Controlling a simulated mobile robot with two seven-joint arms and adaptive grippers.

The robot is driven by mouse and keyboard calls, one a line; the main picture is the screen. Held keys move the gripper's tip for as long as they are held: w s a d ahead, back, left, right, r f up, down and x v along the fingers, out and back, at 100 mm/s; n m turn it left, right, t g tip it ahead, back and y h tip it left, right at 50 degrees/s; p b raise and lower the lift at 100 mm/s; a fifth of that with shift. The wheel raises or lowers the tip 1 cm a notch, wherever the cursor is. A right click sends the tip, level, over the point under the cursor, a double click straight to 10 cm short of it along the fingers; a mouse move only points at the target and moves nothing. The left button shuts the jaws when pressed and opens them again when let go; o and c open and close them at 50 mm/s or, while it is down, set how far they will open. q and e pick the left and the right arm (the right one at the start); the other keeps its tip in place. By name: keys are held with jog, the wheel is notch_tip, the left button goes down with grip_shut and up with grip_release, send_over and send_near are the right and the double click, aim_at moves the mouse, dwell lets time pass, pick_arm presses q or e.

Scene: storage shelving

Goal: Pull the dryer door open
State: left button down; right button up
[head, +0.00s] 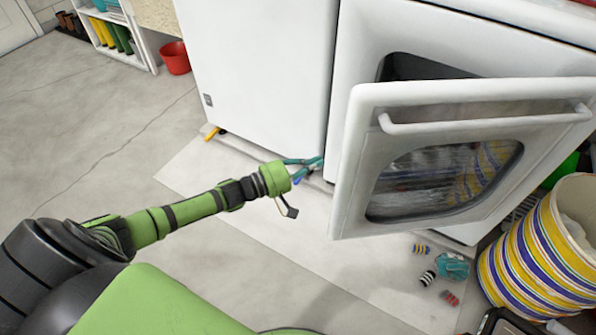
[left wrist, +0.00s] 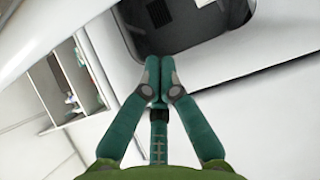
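The white dryer (head: 365,50) stands at the right of the head view. Its door (head: 352,165) is swung partly open, with a dark gap above its top edge. The door has a horizontal bar handle (head: 485,120) and a dark window (head: 440,180). My left gripper (head: 312,163) is low, left of the door and apart from the handle. In the left wrist view the left fingertips (left wrist: 158,75) meet with nothing visible between them, in front of a dark opening (left wrist: 180,25) in a white surface. My right gripper is not seen.
A striped laundry basket (head: 535,250) stands right of the door. Several small striped socks and a teal item (head: 452,266) lie on the floor below the door. Another white appliance (head: 255,70) stands left of the dryer. A red bucket (head: 174,58) is farther back. The left floor is clear.

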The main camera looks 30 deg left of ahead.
pick_arm(q)
jog(key=d, duration=0.2)
jog(key=s+d, duration=0.1)
jog(key=d, duration=0.1)
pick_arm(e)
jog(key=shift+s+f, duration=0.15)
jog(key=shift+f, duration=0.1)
pick_arm(q)
jog(key=shift+s, duration=0.15)
